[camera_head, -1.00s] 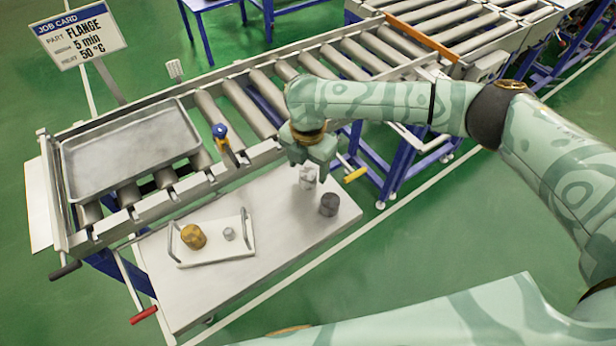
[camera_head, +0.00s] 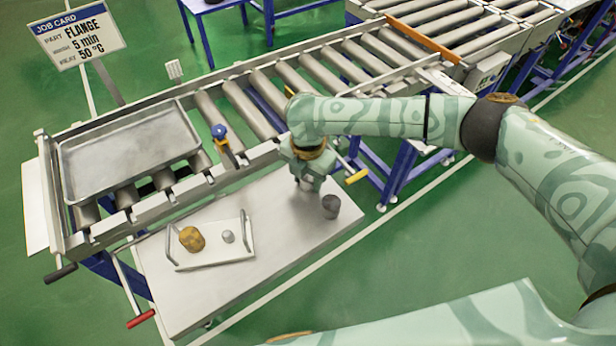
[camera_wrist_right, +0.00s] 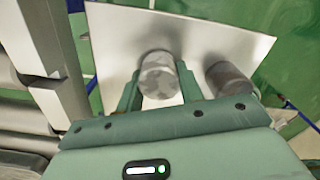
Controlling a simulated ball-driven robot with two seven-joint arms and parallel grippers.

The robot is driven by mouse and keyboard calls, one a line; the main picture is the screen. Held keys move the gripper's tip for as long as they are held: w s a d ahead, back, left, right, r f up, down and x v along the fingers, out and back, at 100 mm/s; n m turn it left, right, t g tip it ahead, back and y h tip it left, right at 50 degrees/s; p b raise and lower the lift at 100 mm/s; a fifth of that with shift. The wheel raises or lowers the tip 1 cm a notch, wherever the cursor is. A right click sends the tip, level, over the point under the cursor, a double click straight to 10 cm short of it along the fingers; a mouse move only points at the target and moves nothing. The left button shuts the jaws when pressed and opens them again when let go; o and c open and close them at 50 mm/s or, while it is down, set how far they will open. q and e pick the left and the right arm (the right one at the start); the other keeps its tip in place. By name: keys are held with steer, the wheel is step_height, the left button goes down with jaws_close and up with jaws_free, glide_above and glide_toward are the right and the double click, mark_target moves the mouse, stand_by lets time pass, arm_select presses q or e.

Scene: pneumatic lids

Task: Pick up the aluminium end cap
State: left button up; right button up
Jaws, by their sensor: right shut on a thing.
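The aluminium end cap (camera_wrist_right: 158,76), a pale silver cylinder, is between the two fingers of my right gripper (camera_wrist_right: 158,92) in the right wrist view. In the head view my right gripper (camera_head: 307,185) points down over the cart top and is shut on the end cap, which it mostly hides. The cap is upright at the cart's surface; I cannot tell whether it touches it. A darker grey cylinder (camera_head: 330,206) stands just to the right, and it also shows in the wrist view (camera_wrist_right: 228,79). My left gripper is not in view.
The cart top (camera_head: 215,296) also holds a white handled tray (camera_head: 208,258) with a brass-coloured part (camera_head: 191,238) and a small grey part (camera_head: 228,236). Behind is a roller conveyor with a metal tray (camera_head: 130,150) and a blue-topped lever (camera_head: 222,138). The cart's front is clear.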

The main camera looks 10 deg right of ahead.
mark_target(309, 178)
steer(key=r, duration=0.1)
steer(key=r+p, duration=0.1)
steer(key=r, duration=0.2)
steer(key=shift+s+r+p, duration=0.15)
steer(key=shift+s+p, duration=0.2)
steer(key=s+r+p, duration=0.2)
steer(key=s+r, duration=0.2)
steer(key=s, duration=0.2)
steer(key=s+d+r+p, duration=0.1)
steer(key=s+r+p, duration=0.1)
steer(key=s+r, duration=0.2)
steer(key=s, duration=0.3)
steer(key=shift+s+r, duration=0.15)
steer(key=shift+r, duration=0.05)
